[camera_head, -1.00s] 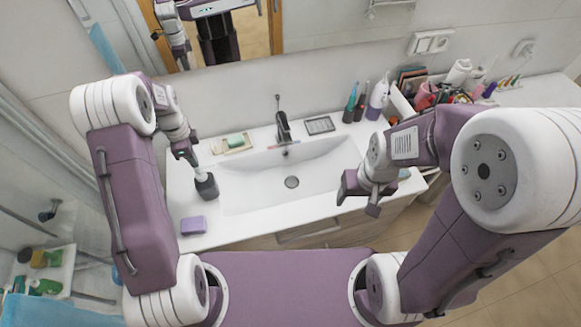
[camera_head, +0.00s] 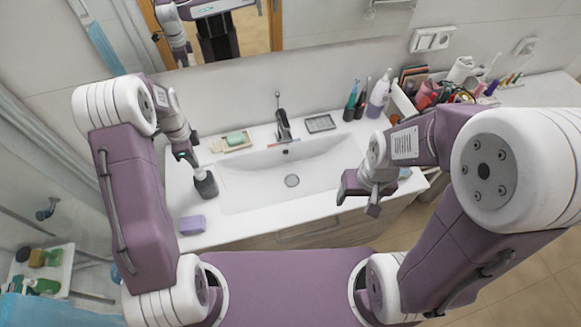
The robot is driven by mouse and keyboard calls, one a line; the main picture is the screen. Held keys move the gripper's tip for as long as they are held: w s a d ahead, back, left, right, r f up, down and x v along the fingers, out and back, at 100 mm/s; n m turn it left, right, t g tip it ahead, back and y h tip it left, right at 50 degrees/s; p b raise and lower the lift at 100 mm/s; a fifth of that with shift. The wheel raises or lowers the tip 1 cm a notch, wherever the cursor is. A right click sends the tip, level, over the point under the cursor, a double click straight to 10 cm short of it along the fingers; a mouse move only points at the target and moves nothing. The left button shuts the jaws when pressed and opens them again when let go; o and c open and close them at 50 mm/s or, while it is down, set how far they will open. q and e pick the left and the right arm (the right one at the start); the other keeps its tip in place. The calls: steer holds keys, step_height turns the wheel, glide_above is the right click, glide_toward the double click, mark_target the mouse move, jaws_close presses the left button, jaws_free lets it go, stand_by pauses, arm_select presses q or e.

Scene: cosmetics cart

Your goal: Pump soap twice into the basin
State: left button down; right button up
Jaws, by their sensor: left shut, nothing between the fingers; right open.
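The soap dispenser (camera_head: 206,186) is a dark grey bottle with a pump head on top. It stands upright on the white counter at the left edge of the basin (camera_head: 262,192). My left gripper (camera_head: 188,160) is shut and empty, just above and to the left of the pump head. I cannot tell whether it touches the pump. My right gripper (camera_head: 358,199) is open and empty, over the front right of the basin.
A purple sponge (camera_head: 192,225) lies in front of the dispenser. A soap dish with a green bar (camera_head: 235,139), the faucet (camera_head: 283,126) and a dark tray (camera_head: 320,123) line the back. Bottles (camera_head: 378,97) and a filled caddy (camera_head: 430,95) stand at the right.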

arm_select(q)
steer(key=shift+f+b, duration=0.3)
steer(key=shift+f, duration=0.25)
steer(key=shift+r, duration=0.1)
steer(key=shift+r+p, duration=1.2)
steer(key=shift+r, duration=0.2)
step_height(320, 180, up, 6)
steer(key=p, duration=0.5)
